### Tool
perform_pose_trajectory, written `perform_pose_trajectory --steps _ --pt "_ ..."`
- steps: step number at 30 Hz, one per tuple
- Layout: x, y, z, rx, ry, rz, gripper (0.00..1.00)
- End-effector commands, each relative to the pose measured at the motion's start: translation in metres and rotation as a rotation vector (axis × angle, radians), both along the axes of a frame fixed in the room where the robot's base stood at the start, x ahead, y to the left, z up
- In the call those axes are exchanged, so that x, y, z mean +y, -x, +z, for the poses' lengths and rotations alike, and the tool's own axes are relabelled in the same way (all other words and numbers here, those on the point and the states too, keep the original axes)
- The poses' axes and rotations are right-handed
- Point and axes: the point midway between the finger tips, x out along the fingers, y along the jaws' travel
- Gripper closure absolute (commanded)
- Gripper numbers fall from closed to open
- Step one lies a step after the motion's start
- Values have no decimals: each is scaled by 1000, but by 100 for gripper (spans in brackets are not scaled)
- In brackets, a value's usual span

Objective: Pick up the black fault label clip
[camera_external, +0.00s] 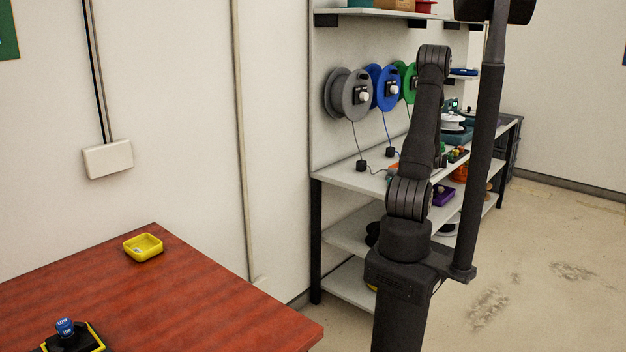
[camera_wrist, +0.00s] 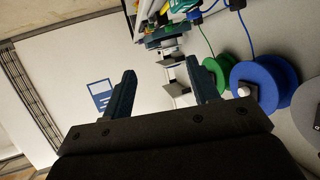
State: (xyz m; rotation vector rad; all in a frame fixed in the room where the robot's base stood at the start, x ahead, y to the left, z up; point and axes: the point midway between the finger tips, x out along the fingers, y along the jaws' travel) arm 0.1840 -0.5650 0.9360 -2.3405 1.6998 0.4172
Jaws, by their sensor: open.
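My gripper (camera_wrist: 161,66) shows in the wrist view with its two dark fingers spread wide apart. Nothing is held between them. In the external view my arm rises from its base and hides the gripper. I cannot pick out the black fault label clip for certain in either view. Small black pieces (camera_external: 361,165) sit on the workbench (camera_external: 338,177) at the ends of the reel cords, but they look like plugs. Part of the bench is hidden behind my arm.
Grey (camera_external: 357,96), blue (camera_external: 388,88) and green reels hang above the bench. A purple bin (camera_external: 443,196) is on the shelf below. The red-brown table (camera_external: 200,305) at left holds a yellow tray (camera_external: 143,248) and a black item with a blue LOW-marked piece (camera_external: 65,327).

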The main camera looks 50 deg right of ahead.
Motion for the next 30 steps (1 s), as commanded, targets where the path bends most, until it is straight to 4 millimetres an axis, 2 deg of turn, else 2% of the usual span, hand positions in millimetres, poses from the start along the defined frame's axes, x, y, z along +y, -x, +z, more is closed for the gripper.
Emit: perform_pose_trajectory --steps 9,15,22,30 --pt "-102 -42 -8 25 -238 -26 45" --pt "-151 -63 0 52 -403 -73 45" --pt "-188 -81 25 89 -583 -151 45" --pt "-201 -92 61 125 -755 -253 45"
